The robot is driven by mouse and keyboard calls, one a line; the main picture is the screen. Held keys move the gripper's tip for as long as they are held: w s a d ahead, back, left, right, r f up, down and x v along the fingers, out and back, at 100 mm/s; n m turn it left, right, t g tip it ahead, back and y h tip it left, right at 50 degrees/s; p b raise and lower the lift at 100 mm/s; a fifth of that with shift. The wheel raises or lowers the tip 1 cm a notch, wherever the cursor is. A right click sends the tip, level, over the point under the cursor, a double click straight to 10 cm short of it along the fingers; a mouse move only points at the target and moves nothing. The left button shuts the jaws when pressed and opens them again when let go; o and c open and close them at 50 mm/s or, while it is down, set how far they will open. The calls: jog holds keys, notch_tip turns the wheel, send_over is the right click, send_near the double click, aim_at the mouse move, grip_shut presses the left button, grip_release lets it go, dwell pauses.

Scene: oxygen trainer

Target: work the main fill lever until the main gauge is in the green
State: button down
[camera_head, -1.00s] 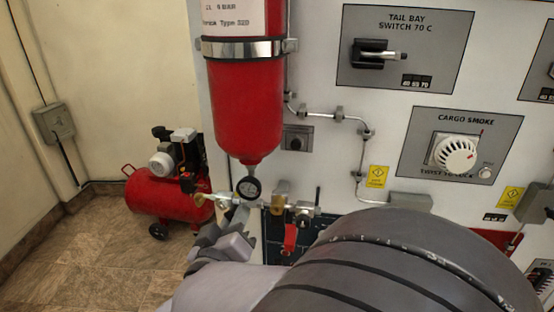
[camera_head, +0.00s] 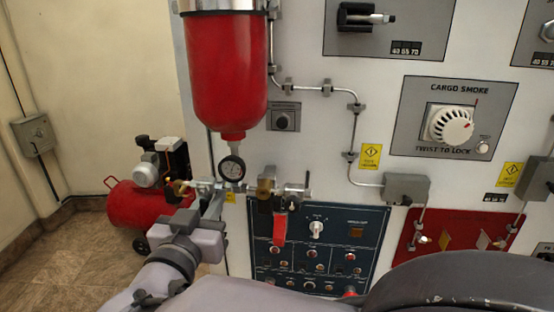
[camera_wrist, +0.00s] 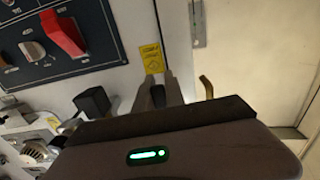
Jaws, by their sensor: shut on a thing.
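The main gauge (camera_head: 231,168) is a small round dial with a dark rim under the red cylinder (camera_head: 230,70). Its needle and any green zone are too small to read. My gripper (camera_head: 212,205) is just below and left of the gauge, in front of the pipework. In the wrist view my gripper (camera_wrist: 160,92) is shut on a dark upright handle (camera_wrist: 157,96), which looks like the main fill lever. The fingers and wrist hide most of the lever. The wrist view does not show the gauge.
A brass hook-shaped part (camera_wrist: 207,88) stands beside my fingers. A red compressor (camera_head: 140,205) sits on the floor at left.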

jog(key=shift+r, duration=0.1)
dwell(0.4)
jog(key=c, duration=1.4)
grip_release()
jog(key=shift+w, duration=0.1)
